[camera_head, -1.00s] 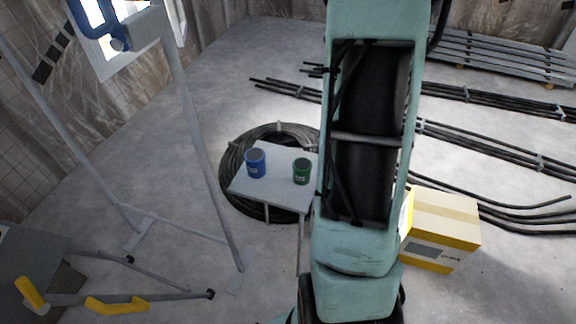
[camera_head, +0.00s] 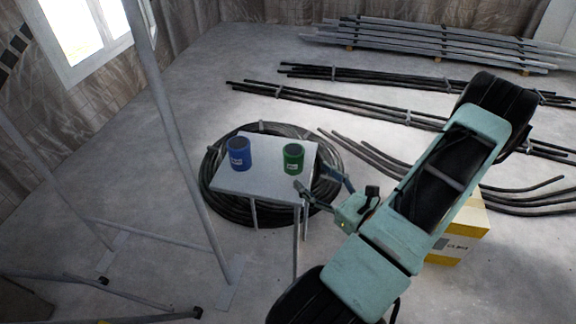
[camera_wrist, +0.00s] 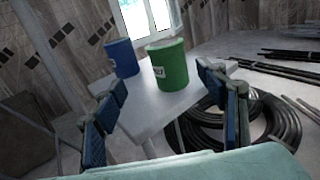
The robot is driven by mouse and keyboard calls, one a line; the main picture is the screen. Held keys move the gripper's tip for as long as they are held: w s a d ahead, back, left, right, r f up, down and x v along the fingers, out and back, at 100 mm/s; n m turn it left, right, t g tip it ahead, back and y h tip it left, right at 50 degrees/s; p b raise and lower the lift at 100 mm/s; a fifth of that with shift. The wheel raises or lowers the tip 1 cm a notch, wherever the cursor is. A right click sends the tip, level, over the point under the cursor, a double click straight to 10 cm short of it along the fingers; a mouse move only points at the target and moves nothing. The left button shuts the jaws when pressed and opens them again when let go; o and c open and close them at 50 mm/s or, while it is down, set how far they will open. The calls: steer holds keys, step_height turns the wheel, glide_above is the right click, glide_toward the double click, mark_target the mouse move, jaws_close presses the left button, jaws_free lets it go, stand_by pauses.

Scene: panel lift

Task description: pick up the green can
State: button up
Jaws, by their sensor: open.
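The green can (camera_head: 293,158) stands upright on the right part of a small grey table (camera_head: 262,185). A blue can (camera_head: 239,154) stands to its left on the same table. My gripper (camera_head: 313,183) is open and empty at the table's right edge, close to the green can but apart from it. In the wrist view the green can (camera_wrist: 168,66) shows between and beyond the two open fingers of my gripper (camera_wrist: 160,112), with the blue can (camera_wrist: 122,58) behind to its left.
A coil of black cable (camera_head: 215,200) lies on the floor around the table legs. A yellow and white box (camera_head: 462,235) sits behind my arm at right. Grey metal poles (camera_head: 180,130) stand at left. Bundles of dark pipes (camera_head: 340,107) lie behind.

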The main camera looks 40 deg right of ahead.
mark_target(294, 155)
steer(key=shift+m+h, duration=0.4)
steer(key=shift+h, duration=0.1)
steer(key=w, duration=0.2)
steer(key=w+d, duration=0.1)
steer(key=w, duration=0.1)
steer(key=shift+w+f+b, duration=0.1)
steer(key=shift+w+b, duration=0.25)
steer(key=shift+b, duration=0.05)
steer(key=shift+w+a+r+b, duration=0.15)
steer(key=shift+w+b, duration=0.2)
steer(key=shift+w, duration=1.15)
steer(key=shift+w+r+b, duration=0.1)
steer(key=shift+w+b, duration=0.25)
steer(key=shift+w, duration=1.15)
steer(key=c, duration=1.4)
